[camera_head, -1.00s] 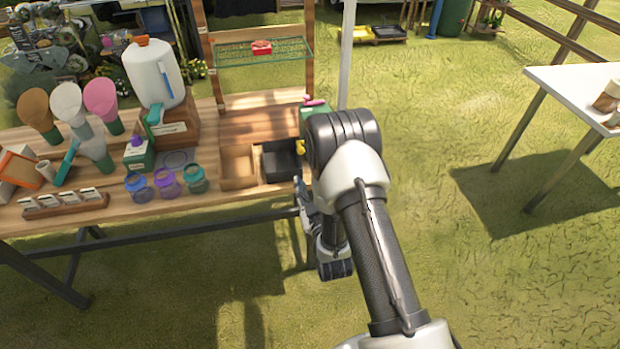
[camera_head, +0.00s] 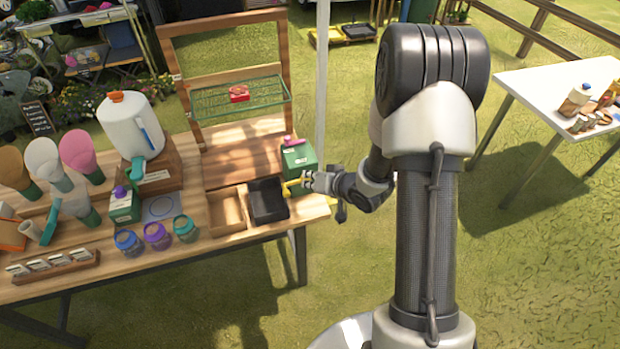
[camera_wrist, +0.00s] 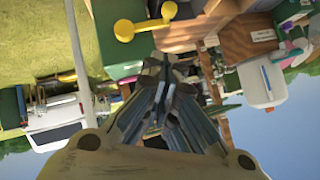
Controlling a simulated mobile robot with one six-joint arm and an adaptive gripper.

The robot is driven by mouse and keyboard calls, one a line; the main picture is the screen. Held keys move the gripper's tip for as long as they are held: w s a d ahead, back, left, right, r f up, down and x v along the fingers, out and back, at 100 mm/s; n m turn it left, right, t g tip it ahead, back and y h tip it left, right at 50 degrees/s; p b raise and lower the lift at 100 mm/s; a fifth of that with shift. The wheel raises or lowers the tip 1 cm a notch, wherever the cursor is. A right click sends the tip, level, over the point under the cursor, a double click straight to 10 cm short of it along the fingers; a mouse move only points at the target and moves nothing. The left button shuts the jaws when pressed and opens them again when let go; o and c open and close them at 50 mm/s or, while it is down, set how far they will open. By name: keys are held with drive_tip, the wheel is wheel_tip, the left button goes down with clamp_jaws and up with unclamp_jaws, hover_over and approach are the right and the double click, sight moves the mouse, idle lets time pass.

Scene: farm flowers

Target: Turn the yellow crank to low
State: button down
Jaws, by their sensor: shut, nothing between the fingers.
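The yellow crank (camera_wrist: 146,25) shows in the wrist view as a bar with a round knob at each end, in front of a green box face. In the head view the yellow crank (camera_head: 291,187) sits at the right end of the wooden table, below the green box (camera_head: 298,158). My gripper (camera_head: 309,182) is at its right, very close to it; I cannot tell whether they touch. In the wrist view my gripper (camera_wrist: 160,70) is shut and empty, its tips just below the crank in the picture. No low mark is readable.
A black tray (camera_head: 268,218) and a wooden tray (camera_head: 227,226) lie left of the crank. A white post (camera_head: 321,90) rises behind the green box. Jars, a white jug (camera_head: 128,125) and paddles fill the table's left.

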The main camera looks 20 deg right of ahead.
drive_tip(key=b, duration=0.1)
approach(286, 186)
wheel_tip(286, 186, up, 2)
drive_tip(key=w, duration=0.3)
drive_tip(key=shift+a+f+b, duration=0.3)
drive_tip(key=shift+f, duration=0.5)
drive_tip(key=shift+a+f+b, duration=0.3)
drive_tip(key=shift+a+f, duration=0.05)
drive_tip(key=shift+f, duration=0.5)
drive_tip(key=shift+a+f+h+b, duration=0.2)
drive_tip(key=shift+h+b, duration=0.1)
drive_tip(key=shift+b, duration=0.3)
drive_tip(key=shift+a+f+n+h+b, duration=0.1)
drive_tip(key=shift+f+n+h+b, duration=0.15)
drive_tip(key=shift+b, duration=0.45)
